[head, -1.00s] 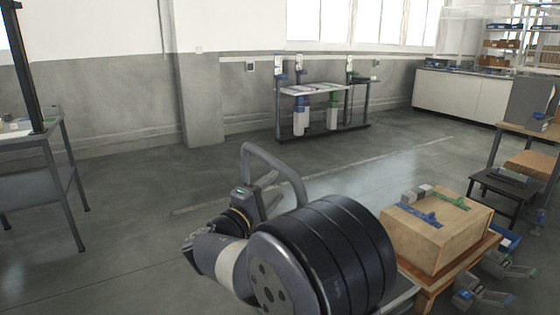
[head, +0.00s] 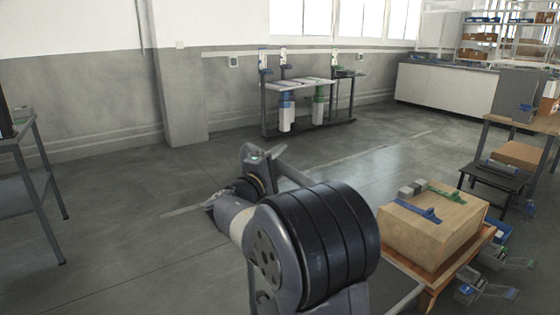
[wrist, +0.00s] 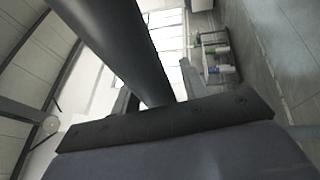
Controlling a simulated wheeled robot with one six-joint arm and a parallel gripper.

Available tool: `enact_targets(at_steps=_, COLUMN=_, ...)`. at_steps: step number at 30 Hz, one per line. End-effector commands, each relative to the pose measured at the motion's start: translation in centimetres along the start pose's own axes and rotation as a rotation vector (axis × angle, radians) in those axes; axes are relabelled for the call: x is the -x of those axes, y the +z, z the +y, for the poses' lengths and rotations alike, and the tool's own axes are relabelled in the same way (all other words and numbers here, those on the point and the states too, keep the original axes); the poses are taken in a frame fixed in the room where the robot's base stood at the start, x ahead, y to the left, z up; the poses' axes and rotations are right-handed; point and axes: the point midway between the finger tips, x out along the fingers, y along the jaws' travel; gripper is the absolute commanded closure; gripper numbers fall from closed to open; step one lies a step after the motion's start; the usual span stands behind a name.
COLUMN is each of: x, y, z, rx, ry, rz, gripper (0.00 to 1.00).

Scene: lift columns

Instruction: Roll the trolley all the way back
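A grey bent tube handle (head: 292,172), which I take to be the trolley's, stands ahead of my arm in the head view. A dark flat deck with a light rim (head: 408,300) shows low beside my arm, probably the trolley's; most of it is hidden by my arm. My gripper (head: 258,165) is at the upper left part of the handle.
A wooden box (head: 425,232) with blue and green pieces on top stands on a low wooden stand (head: 484,244) close right of the deck. A grey table (head: 42,187) is at the left. Ahead, the floor is open up to a bench (head: 298,88) by the wall.

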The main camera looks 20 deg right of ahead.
Motion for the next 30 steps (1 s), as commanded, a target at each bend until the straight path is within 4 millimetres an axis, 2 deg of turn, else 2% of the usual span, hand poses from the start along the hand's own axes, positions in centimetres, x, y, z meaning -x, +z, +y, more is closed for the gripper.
enact_targets(at_steps=2, x=0.0, y=0.0, z=0.0, rx=0.000, ry=0.000, rz=0.000, gripper=0.65)
enact_targets(at_steps=15, x=0.0, y=0.0, z=0.0, rx=0.000, ry=0.000, rz=0.000, gripper=1.00)
enact_targets(at_steps=25, x=0.0, y=-0.1, z=-0.1, rx=0.000, ry=-0.001, rz=0.000, gripper=1.00)
enact_targets(at_steps=30, x=-0.2, y=-1.2, z=0.0, rx=-0.001, ry=-0.001, rz=0.002, gripper=1.00)
